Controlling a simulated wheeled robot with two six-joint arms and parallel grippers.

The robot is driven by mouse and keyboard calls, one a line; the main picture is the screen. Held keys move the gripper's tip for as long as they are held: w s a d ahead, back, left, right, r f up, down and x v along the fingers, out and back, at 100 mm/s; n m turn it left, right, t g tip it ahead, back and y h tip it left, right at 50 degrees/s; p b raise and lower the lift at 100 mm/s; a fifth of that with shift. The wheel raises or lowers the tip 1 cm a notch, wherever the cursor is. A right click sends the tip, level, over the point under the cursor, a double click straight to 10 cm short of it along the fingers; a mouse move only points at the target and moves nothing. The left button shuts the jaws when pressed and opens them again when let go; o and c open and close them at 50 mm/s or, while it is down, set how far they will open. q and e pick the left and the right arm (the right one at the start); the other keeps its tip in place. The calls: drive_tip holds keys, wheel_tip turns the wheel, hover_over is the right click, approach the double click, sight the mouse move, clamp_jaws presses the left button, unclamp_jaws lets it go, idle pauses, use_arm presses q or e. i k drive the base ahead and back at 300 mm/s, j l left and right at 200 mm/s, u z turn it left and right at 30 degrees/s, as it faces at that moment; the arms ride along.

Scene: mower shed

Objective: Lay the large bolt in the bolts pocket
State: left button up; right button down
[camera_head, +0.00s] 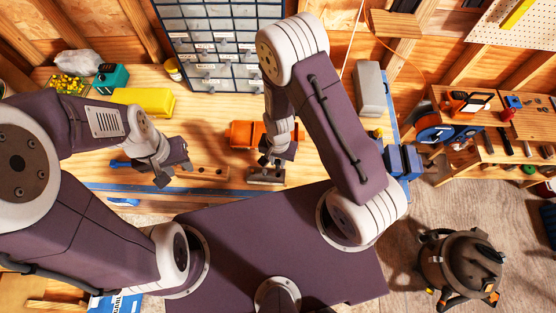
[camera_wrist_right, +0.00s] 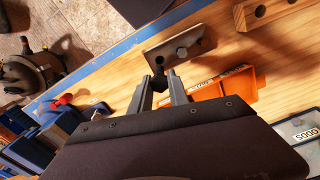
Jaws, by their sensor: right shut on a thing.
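My right gripper (camera_head: 270,160) is above the workbench, just behind its front edge. In the right wrist view its fingers (camera_wrist_right: 161,84) are shut on a small dark piece (camera_wrist_right: 159,79), which looks like the large bolt; the fingers hide part of it.
A wooden strip with holes (camera_head: 205,171) lies between the grippers. A blue vise (camera_head: 402,160) stands at the bench's right end. A drawer cabinet (camera_head: 222,40) stands behind, with a yellow case (camera_head: 145,101) at left. A shop vacuum (camera_head: 460,265) is on the floor.

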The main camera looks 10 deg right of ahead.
sight(246, 134)
drive_tip(key=z, duration=0.45)
drive_tip(key=j+u, duration=0.1)
drive_tip(key=j, duration=0.4)
drive_tip(key=i+j+u, duration=0.15)
drive_tip(key=j, duration=0.35)
drive_tip(key=j+u, duration=0.1)
drive_tip(key=j, duration=0.45)
